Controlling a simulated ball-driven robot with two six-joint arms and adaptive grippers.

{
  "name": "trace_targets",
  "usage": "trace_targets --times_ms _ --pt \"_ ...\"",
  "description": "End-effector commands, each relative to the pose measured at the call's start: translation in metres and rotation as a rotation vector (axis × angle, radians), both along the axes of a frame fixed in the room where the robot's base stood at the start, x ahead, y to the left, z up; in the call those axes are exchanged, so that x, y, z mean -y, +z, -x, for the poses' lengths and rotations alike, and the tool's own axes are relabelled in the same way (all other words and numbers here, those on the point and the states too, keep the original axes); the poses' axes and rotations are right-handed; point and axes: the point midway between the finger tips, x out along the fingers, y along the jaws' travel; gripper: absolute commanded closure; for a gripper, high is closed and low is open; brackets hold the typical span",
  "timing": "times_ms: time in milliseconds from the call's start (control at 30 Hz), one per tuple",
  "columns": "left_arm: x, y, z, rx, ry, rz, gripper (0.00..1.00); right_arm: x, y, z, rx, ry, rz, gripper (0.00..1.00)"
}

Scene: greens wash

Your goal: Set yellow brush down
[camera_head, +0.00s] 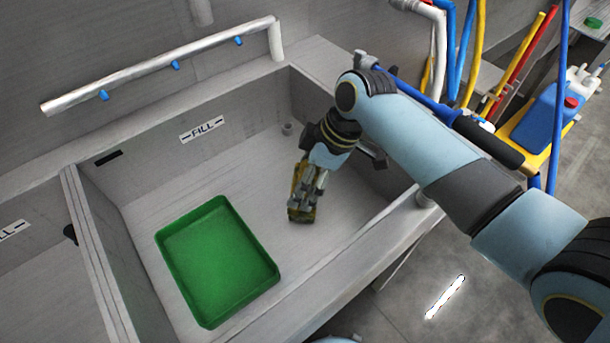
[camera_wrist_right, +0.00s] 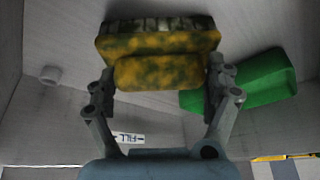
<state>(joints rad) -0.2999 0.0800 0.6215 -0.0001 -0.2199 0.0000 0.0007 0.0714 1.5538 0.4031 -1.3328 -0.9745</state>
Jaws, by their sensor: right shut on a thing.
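The yellow brush (camera_wrist_right: 160,70) is a worn yellow block with dark mottled patches and a dark bristle side. My right gripper (camera_wrist_right: 158,95) is shut on it, one finger at each side, in the right wrist view. In the head view my right gripper (camera_head: 307,188) reaches down inside the grey sink, and the brush (camera_head: 301,215) shows below the fingers, close to the sink floor. I cannot tell whether it touches the floor. My left gripper does not show in the head view.
A green tray (camera_head: 218,262) lies on the sink floor (camera_head: 262,188) left of the brush; it also shows in the right wrist view (camera_wrist_right: 262,78). A white spray pipe (camera_head: 160,68) with blue nozzles runs above the back wall. Bare floor surrounds the brush.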

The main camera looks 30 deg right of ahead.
Motion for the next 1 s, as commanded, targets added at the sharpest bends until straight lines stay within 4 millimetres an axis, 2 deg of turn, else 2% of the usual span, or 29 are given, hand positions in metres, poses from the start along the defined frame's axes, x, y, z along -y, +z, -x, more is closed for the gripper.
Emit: trace_targets --times_ms 167,200,300,533,667,767,1000 --pt "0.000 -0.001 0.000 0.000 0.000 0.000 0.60 0.000 -0.002 0.000 -0.001 0.000 -0.001 0.51" --pt "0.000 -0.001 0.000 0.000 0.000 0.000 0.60 0.000 -0.002 0.000 -0.001 0.000 -0.001 0.11" --pt "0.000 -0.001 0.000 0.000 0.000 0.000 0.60 0.000 -0.002 0.000 -0.001 0.000 -0.001 0.00" --pt "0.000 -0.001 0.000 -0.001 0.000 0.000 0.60 0.000 -0.002 0.000 0.000 0.000 0.000 0.00" --pt "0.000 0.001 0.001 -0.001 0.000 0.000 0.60 0.002 0.006 0.001 0.001 -0.001 0.001 0.00" --pt "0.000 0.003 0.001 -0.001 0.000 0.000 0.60 0.008 0.021 0.004 0.003 0.000 0.002 0.00" --pt "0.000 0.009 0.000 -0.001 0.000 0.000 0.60 0.025 0.072 0.016 0.003 0.001 0.004 0.00"
